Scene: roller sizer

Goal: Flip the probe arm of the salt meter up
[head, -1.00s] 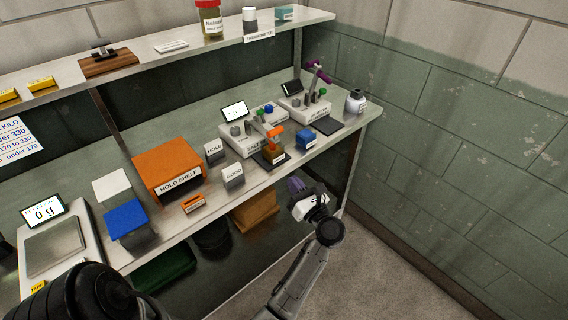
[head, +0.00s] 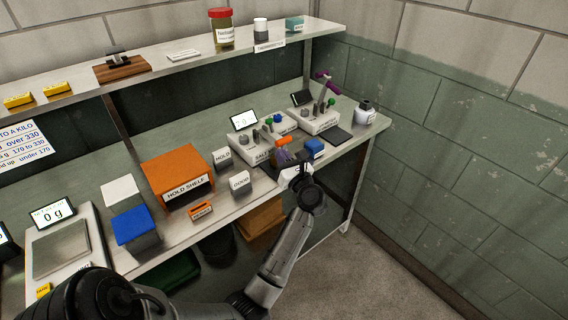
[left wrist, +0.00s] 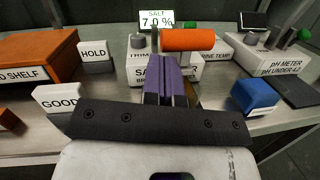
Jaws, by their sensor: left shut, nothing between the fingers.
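The salt meter (head: 250,150) is a white box on the bench, with a screen that reads 7.0 % in the left wrist view (left wrist: 156,19). Its probe arm ends in an orange bar-shaped handle (head: 283,141), which lies low at the meter's front. The handle spans the upper middle of the left wrist view (left wrist: 187,40). My left gripper (head: 283,157) has purple fingers, shut and empty, just in front of and below the handle. In the left wrist view the fingertips (left wrist: 165,68) overlap the handle's left end; I cannot tell whether they touch. My right gripper is not in view.
The pH meter (head: 320,122), with its purple-handled arm raised, stands to the right. A blue block (head: 314,148) sits close right of my gripper. The GOOD (head: 240,182) and HOLD (head: 222,158) blocks and the orange hold shelf (head: 178,172) are left. An upper shelf (head: 150,73) runs behind.

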